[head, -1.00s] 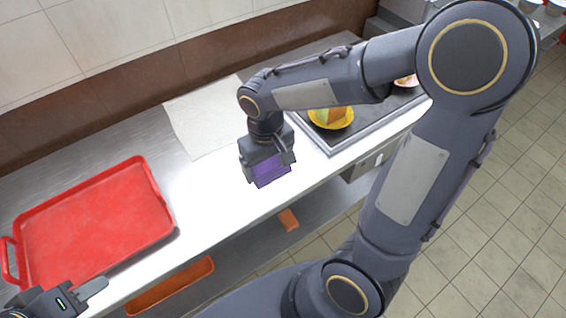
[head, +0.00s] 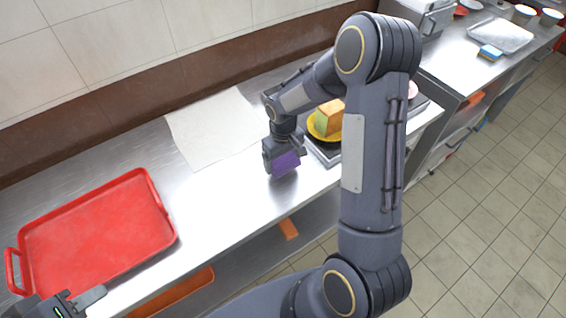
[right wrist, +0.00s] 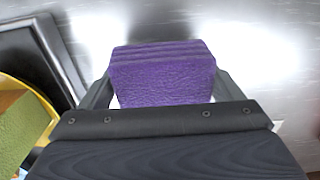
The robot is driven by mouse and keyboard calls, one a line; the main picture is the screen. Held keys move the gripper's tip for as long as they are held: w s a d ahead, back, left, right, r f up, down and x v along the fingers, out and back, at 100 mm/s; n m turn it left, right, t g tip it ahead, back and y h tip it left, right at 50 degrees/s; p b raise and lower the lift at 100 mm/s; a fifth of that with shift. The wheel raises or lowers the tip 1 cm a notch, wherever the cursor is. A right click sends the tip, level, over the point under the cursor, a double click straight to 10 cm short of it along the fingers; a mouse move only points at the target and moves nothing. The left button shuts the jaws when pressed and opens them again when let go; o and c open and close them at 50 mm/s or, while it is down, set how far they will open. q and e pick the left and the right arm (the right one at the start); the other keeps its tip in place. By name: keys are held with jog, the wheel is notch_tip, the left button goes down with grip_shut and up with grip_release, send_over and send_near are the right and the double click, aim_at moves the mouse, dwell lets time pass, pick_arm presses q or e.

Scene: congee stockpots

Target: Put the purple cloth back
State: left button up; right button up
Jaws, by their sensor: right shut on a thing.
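The purple cloth (head: 286,163) is a small folded block with stacked layers. My right gripper (head: 284,158) is shut on it, near the front edge of the steel counter. In the right wrist view the cloth (right wrist: 162,76) sits between the two fingers, its folded edges at the top. I cannot tell whether its underside touches the counter. My left gripper (head: 82,300) is at the bottom left, beside the red tray's front edge; only part of it shows, with one finger clear.
A red tray (head: 95,230) lies on the counter at left. A white sheet (head: 212,130) lies flat at the back. A yellow dish (head: 318,127) with a sponge-like block (head: 330,117) stands on a dark-rimmed plate to the right. Bare counter (head: 215,195) lies between tray and cloth.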

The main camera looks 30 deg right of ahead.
jog(key=shift+f, duration=1.35)
jog(key=shift+f, duration=0.1)
jog(key=shift+f, duration=0.15)
jog(key=o, duration=0.8)
jog(key=shift+c, duration=0.2)
